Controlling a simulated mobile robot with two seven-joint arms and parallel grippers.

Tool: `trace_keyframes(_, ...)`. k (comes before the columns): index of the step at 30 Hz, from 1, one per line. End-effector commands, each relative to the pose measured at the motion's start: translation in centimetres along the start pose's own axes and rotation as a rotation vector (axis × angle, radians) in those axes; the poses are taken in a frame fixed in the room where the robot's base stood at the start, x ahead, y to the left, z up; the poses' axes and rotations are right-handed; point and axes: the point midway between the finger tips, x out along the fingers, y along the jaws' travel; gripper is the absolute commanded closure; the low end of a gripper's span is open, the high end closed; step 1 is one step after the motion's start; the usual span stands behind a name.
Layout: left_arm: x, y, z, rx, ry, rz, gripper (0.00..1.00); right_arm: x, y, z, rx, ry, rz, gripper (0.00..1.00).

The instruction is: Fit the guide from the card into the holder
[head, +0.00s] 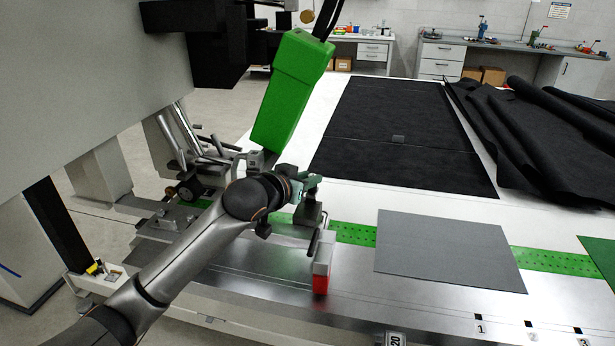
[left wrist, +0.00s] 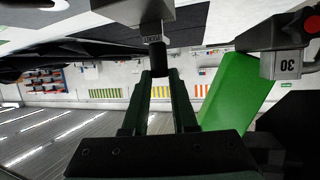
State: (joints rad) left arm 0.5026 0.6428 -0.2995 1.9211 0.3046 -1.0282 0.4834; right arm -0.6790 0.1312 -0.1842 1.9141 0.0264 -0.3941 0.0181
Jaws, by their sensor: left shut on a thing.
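My left gripper (head: 308,183) is beside the lower end of the green welding head in the head view. In the left wrist view its two fingers (left wrist: 160,78) are shut on a dark stem (left wrist: 157,54) with a small label that I cannot read surely. A grey block (left wrist: 150,10) adjoins the stem at its far end. I take the stem to be part of the guide; its full shape is hidden. A metal block marked 30 (left wrist: 288,66) is to the right, apart from the fingers. I cannot tell which part is the holder. My right gripper is not in view.
The green welding head (head: 290,90) stands close to my left wrist. A grey and red block (head: 321,268) is just below the gripper. A grey sheet (head: 450,250) lies on the table (head: 350,300). A piece marked 20 (head: 395,339) is at the front edge. Black fabric lies behind.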

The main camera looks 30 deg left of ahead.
Motion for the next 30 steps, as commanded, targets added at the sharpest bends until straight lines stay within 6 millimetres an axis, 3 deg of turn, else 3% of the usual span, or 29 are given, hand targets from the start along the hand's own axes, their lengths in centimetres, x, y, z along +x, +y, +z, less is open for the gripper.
trace_keyframes(8, 0.24, -0.01, 0.64, 0.0, 0.003, 0.0, 1.0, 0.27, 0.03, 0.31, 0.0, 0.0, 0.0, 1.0)
trace_keyframes(9, 0.23, -0.01, 0.58, 0.0, 0.003, 0.0, 0.72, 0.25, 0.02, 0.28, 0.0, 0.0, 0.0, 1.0)
trace_keyframes(18, 0.23, 0.0, 0.6, 0.0, 0.001, 0.0, 0.39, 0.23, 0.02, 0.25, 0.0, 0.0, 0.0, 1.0)
trace_keyframes(30, -0.62, -0.02, 0.7, 0.0, 0.0, 0.0, 0.39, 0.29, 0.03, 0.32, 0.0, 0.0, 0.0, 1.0)
